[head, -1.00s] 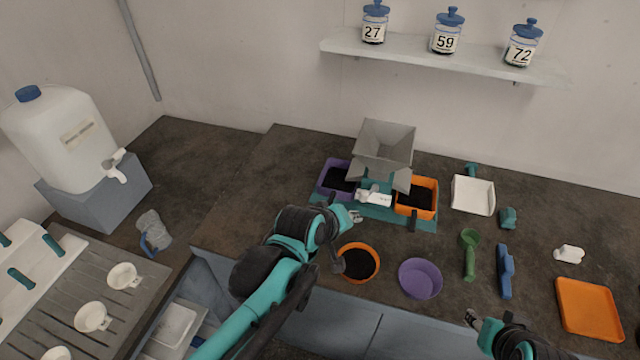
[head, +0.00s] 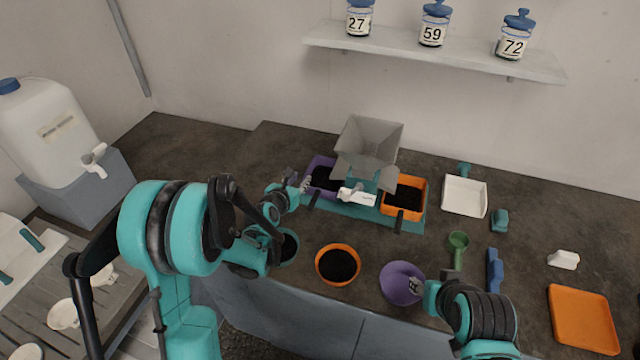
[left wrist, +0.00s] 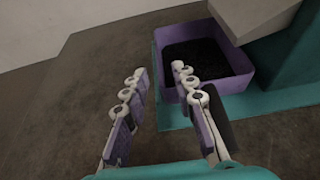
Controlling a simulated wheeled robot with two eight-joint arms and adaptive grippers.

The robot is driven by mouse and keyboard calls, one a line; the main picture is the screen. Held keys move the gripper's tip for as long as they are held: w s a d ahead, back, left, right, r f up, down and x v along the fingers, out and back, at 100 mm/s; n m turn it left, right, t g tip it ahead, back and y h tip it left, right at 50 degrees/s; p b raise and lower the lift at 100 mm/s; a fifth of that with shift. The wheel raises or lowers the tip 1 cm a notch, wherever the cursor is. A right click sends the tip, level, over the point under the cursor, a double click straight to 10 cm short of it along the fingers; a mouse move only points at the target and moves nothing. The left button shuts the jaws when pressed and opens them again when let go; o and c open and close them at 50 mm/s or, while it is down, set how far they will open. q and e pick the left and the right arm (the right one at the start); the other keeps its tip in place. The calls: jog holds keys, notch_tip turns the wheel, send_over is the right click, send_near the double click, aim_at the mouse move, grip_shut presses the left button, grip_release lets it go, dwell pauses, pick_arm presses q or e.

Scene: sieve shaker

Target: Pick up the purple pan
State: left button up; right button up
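The purple pan (head: 318,161) is a square tray of dark grains. It sits at the left of the teal shaker base (head: 345,208), beside the grey hopper (head: 368,140). My left gripper (head: 303,184) is at the pan's left side. In the left wrist view the left gripper (left wrist: 158,72) is open and empty. Its right finger overlaps the near left corner of the pan (left wrist: 238,83), and its left finger is outside the pan. Contact cannot be told. My right gripper (head: 415,287) is at the right rim of a round purple bowl (head: 398,284); its fingers are too small to read.
An orange square pan (head: 404,212) sits at the base's right. A round orange bowl (head: 338,265) of dark grains stands in front. A white tray (head: 465,196), green scoop (head: 458,245), blue tool (head: 494,270) and orange tray (head: 582,318) are to the right. Counter left of the shaker is clear.

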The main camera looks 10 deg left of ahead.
aim_at(321, 187)
pick_arm(q)
jog(key=b+x, duration=0.1)
jog(key=x, duration=0.2)
jog(key=b+x, duration=0.1)
jog(key=x, duration=0.1)
jog(key=shift+w+a+f, duration=0.15)
jog(key=shift+w+f, duration=0.05)
jog(key=shift+w, duration=0.15)
jog(key=shift+s+r, duration=0.1)
jog(key=shift+c, duration=0.7)
grip_shut()
